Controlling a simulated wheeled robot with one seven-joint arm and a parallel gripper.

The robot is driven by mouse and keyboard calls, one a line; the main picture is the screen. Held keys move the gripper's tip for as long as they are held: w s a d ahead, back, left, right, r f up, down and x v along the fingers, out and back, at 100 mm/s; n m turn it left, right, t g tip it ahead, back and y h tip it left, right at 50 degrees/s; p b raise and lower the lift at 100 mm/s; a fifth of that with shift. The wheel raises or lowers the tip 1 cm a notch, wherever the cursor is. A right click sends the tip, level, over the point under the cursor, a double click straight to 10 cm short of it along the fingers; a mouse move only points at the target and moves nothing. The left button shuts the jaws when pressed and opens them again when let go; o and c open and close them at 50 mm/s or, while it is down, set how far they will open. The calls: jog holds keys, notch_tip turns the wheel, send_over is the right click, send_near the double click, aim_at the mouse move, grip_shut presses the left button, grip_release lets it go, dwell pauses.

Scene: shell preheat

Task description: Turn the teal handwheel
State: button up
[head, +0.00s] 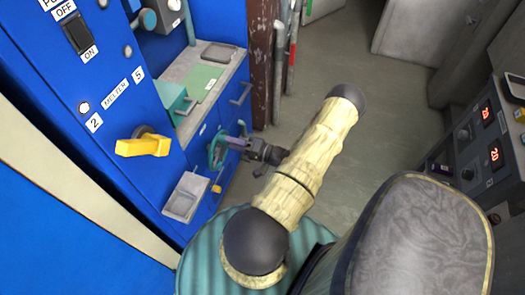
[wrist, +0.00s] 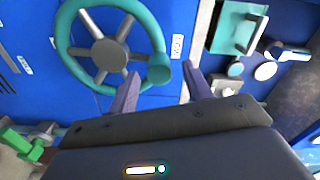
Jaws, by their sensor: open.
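The teal handwheel (wrist: 75,20) is in the upper left of the wrist view, with a grey hub, several spokes and a teal knob on its rim at the lower right. It is mounted on the blue cabinet. In the head view the handwheel (head: 213,150) is small and partly hidden by my gripper. My gripper (head: 226,142) reaches to the wheel from the right. In the wrist view my gripper (wrist: 160,84) is open, and the knob appears between its two purple fingers. The left finger overlaps the lower rim; I cannot tell whether it touches.
A yellow lever handle (head: 145,146) sticks out of the blue cabinet (head: 120,110) on the left. A small metal tray (head: 186,196) juts out below the wheel. A grey control panel (head: 480,140) stands at the right. The floor (head: 390,110) between is open.

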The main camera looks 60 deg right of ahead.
jog(key=v, duration=1.1)
jog(key=shift+s, duration=0.25)
jog(key=shift+d, duration=0.15)
